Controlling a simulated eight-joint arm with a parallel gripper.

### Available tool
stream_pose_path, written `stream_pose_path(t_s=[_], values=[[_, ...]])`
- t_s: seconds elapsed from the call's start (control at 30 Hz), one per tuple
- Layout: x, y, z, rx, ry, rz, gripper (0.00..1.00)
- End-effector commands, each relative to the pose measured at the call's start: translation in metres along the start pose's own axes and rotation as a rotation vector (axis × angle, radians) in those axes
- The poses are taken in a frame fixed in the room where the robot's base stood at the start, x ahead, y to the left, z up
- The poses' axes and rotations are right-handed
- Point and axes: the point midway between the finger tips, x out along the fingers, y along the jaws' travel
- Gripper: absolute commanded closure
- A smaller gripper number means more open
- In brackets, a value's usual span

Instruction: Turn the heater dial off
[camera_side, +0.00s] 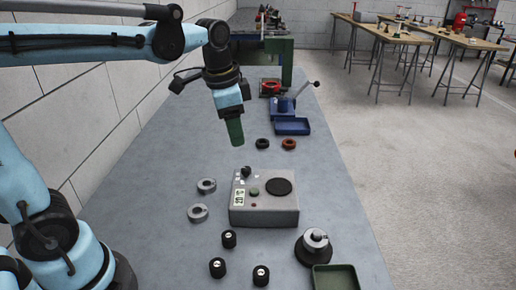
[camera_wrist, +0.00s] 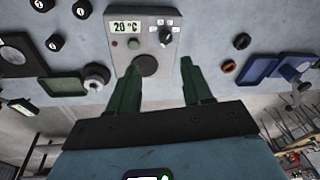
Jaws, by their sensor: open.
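The heater is a light grey box (camera_side: 262,217) in the middle of the bench. Its black dial (camera_side: 247,171) is at the back left of the top, with small marks around it. A round black plate (camera_side: 279,186) is on the right of the top. In the wrist view the dial (camera_wrist: 166,36) shows at the heater's upper right, and the display reads 20 °C (camera_wrist: 126,27). My gripper (camera_side: 236,140) is above and behind the heater, apart from it, pointing down. In the wrist view its green fingers (camera_wrist: 160,66) are spread with nothing between them.
Two metal rings (camera_side: 198,212) lie left of the heater, and several black knobs (camera_side: 229,239) stand in front. A black-based metal part (camera_side: 315,245) and green tray (camera_side: 336,279) are at front right.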

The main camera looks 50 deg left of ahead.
Motion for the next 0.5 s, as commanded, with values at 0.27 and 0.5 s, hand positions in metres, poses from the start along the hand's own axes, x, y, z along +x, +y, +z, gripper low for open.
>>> stream_pose_path(t_s=[0.27,0.5], values=[[0.004,-0.023,-0.025,0.206,-0.128,0.102,0.50],[0.010,-0.026,-0.028,0.252,-0.153,0.128,0.50]])
